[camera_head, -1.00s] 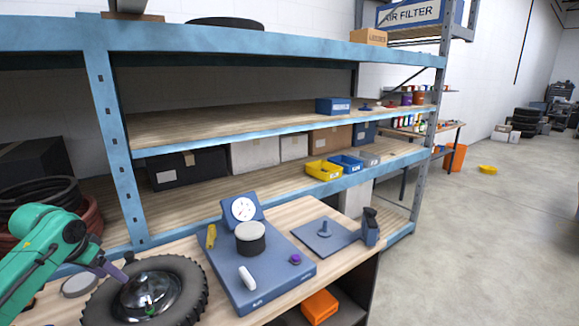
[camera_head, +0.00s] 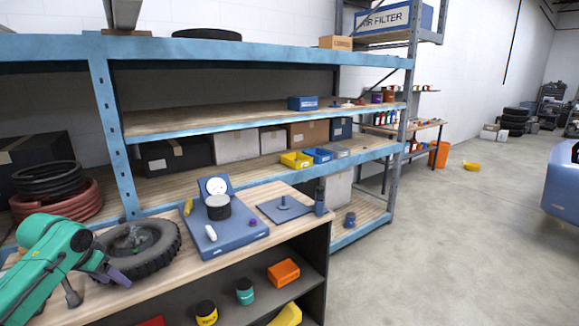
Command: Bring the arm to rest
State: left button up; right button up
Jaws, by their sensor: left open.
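My left arm (camera_head: 45,262), green with a dark joint, comes in from the left over the workbench. My left gripper (camera_head: 100,288) is open, with its grey-purple fingers spread apart. Nothing shows between them. It is at the near side of a black tyre (camera_head: 172,250) that lies flat on the bench; one finger overlaps the tyre's near edge in the picture, and I cannot tell whether it touches. My right gripper is not in view.
The wooden workbench (camera_head: 262,235) holds a blue plate (camera_head: 228,238) with a dial gauge and a dark-sided cylinder. Below is a shelf with an orange box (camera_head: 283,272) and jars. A blue rack (camera_head: 107,120) stands behind. Open floor (camera_head: 440,250) lies right, before a blue vehicle (camera_head: 561,188).

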pick_arm(q)
notch_tip(320, 180, down, 14)
jog(key=w+a+f+n, duration=0.1)
jog(key=w, duration=0.1)
jog(key=s+d+f+g+y+b, duration=0.1)
jog(key=s+f, duration=0.4)
jog(key=f, duration=0.6)
jog(key=s+d+f+y+b, duration=0.1)
jog(key=s+f, duration=0.3)
jog(key=f, duration=0.7)
jog(key=s+d+f+g+b, duration=0.1)
jog(key=s+d+f, duration=0.3)
jog(key=s+f, duration=0.4)
jog(key=s+d+f+g, duration=0.1)
jog(key=s+d+f, duration=0.2)
jog(key=s+f, duration=0.5)
jog(key=s+d+f+m, duration=0.1)
jog(key=s+d+f, duration=0.2)
jog(key=s, duration=0.6)
jog(key=s+d+f+m+h+b, duration=0.1)
jog(key=s+d+f, duration=0.2)
jog(key=s+d, duration=0.4)
jog(key=shift+s+d+g, duration=0.2)
jog(key=shift+s+g, duration=0.2)
jog(key=shift+s, duration=0.85)
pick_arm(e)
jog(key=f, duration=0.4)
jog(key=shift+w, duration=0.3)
